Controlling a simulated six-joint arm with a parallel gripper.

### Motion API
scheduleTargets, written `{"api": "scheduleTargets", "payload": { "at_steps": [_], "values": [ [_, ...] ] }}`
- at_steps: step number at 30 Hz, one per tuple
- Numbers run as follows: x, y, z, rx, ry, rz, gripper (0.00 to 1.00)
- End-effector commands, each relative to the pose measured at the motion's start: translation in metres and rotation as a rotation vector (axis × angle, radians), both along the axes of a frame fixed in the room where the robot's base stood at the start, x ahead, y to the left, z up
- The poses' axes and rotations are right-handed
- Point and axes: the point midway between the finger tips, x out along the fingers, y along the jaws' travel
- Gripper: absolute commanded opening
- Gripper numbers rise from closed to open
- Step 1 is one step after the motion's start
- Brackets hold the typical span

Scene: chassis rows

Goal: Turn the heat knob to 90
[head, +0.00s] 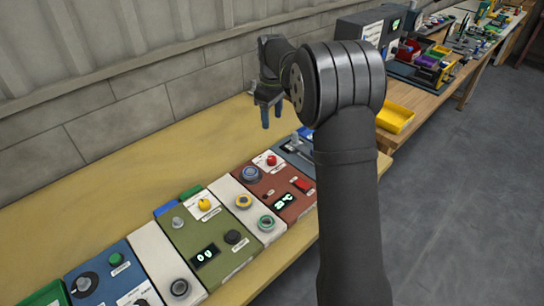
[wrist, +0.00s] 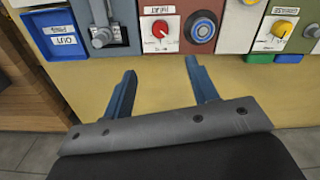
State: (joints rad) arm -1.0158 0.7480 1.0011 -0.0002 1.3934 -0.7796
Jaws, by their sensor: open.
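My gripper (head: 271,117) is open and empty, with its blue fingers pointing down above the far part of the bench. In the wrist view my gripper (wrist: 160,66) has its fingers apart, with bare bench between them. Beyond the tips is a red knob (wrist: 160,29) on a white plate; it also shows in the head view (head: 271,160) on the red-brown panel. Next to it is a blue-ringed round control (wrist: 203,26). The labels are too blurred to tell for sure which knob is heat. No finger touches a knob.
A green panel (head: 181,239) carries a yellow knob (head: 204,204), a black knob (head: 233,237) and a lit display (head: 205,256). A lever (wrist: 102,36) stands on the dark panel. A yellow tray (head: 396,117) sits farther back.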

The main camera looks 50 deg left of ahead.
Motion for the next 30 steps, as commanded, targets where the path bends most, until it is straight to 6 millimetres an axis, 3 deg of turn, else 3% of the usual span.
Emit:
{"api": "scheduleTargets", "payload": {
  "at_steps": [5, 21, 30],
  "values": [
    [0.0, -0.001, -0.023, -0.004, 0.002, 0.001, 0.54],
    [0.0, -0.001, -0.137, -0.001, 0.002, -0.001, 0.54],
    [0.0, 0.0, -0.169, 0.0, 0.0, -0.001, 0.54]
  ]
}}
